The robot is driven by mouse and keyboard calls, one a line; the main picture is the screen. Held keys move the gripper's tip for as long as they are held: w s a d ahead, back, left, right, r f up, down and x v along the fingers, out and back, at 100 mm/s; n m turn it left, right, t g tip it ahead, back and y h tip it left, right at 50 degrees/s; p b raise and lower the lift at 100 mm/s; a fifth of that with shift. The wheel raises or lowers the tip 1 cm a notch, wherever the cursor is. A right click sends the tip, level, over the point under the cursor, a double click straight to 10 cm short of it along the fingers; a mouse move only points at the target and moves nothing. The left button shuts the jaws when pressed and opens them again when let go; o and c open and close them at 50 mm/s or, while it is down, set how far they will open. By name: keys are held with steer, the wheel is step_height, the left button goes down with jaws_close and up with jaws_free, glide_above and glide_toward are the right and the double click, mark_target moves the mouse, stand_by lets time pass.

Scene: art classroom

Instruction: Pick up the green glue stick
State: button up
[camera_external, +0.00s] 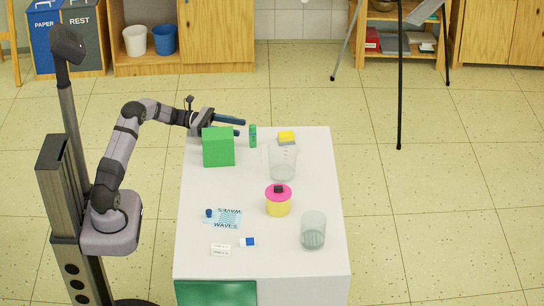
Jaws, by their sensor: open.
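A small upright green object (253,135), likely the green glue stick, stands near the far edge of the white table, just right of a larger green box (218,147). My gripper (241,127) is open, with its dark blue fingers pointing right behind the box. The fingertips are close to the left of the small green object, with a narrow gap showing. The box hides part of my gripper's lower side.
Right of the green object stand a clear measuring beaker (283,161) and a yellow block (286,136). A pink-lidded yellow tub (278,201), a glass (313,230), a WAVES card (225,218) and small blocks lie nearer. The table's (192,190) left-middle is clear.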

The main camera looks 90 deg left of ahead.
mark_target(253, 129)
steer(key=shift+x, duration=3.65)
steer(key=shift+r, duration=0.15)
steer(key=c, duration=1.1)
